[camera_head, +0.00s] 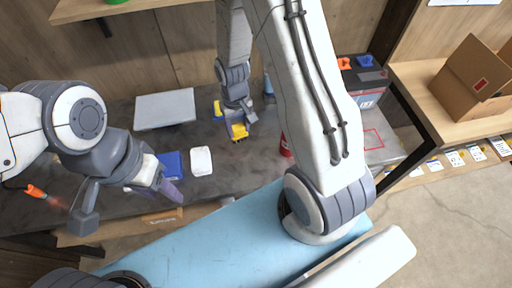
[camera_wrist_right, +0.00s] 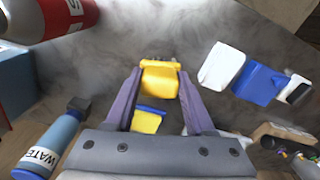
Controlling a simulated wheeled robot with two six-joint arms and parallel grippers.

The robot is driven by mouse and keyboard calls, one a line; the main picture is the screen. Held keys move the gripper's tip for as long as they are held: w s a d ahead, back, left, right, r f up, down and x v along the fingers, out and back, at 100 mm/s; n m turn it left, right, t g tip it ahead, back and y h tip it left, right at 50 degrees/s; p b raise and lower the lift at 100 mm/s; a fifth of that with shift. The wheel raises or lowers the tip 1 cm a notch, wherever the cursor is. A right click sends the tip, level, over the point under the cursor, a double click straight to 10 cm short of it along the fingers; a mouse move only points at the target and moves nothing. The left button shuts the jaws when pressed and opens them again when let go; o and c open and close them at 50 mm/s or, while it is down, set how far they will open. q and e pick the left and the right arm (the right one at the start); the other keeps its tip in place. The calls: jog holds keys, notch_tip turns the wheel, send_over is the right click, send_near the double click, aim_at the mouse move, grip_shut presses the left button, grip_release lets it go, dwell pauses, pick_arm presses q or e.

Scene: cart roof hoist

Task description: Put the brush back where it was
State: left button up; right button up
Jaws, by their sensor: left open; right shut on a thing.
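My right gripper (camera_head: 238,124) is over the dark worktop (camera_head: 130,195), shut on a yellow block-like thing (camera_head: 240,132), which I take for the brush. In the right wrist view the brush (camera_wrist_right: 160,82) sits between the purple fingertips (camera_wrist_right: 158,88); its bristles cannot be made out clearly. Whether it touches the worktop is unclear. A yellow and blue thing (camera_wrist_right: 147,121) lies close by, and its edge shows behind the right gripper in the head view (camera_head: 217,110). My left gripper (camera_head: 172,193) is open and empty above the worktop's front side.
A blue block (camera_head: 172,163) and a white block (camera_head: 201,160) lie left of the brush. A grey flat box (camera_head: 165,109) is behind them. A red can (camera_head: 285,146) and a water bottle (camera_wrist_right: 45,147) stand to the right. A light-blue panel (camera_head: 210,245) spans the front.

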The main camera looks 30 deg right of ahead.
jog(key=m+b, duration=0.1)
jog(key=b, duration=0.2)
jog(key=m+b, duration=0.1)
jog(key=b, duration=0.2)
jog(key=shift+s+a+f+b, duration=0.2)
jog(key=shift+s+b, duration=0.1)
jog(key=shift+b, duration=0.1)
jog(key=shift+s+r+m, duration=0.1)
jog(key=shift+s+m, duration=0.05)
jog(key=shift+m, duration=0.25)
jog(key=shift+s+f+b, duration=0.1)
jog(key=shift+f+b, duration=0.15)
jog(key=shift+b, duration=0.1)
notch_tip(320, 180, down, 9)
jog(key=shift+r, duration=0.1)
jog(key=o, duration=1.3)
jog(key=shift+f, duration=0.2)
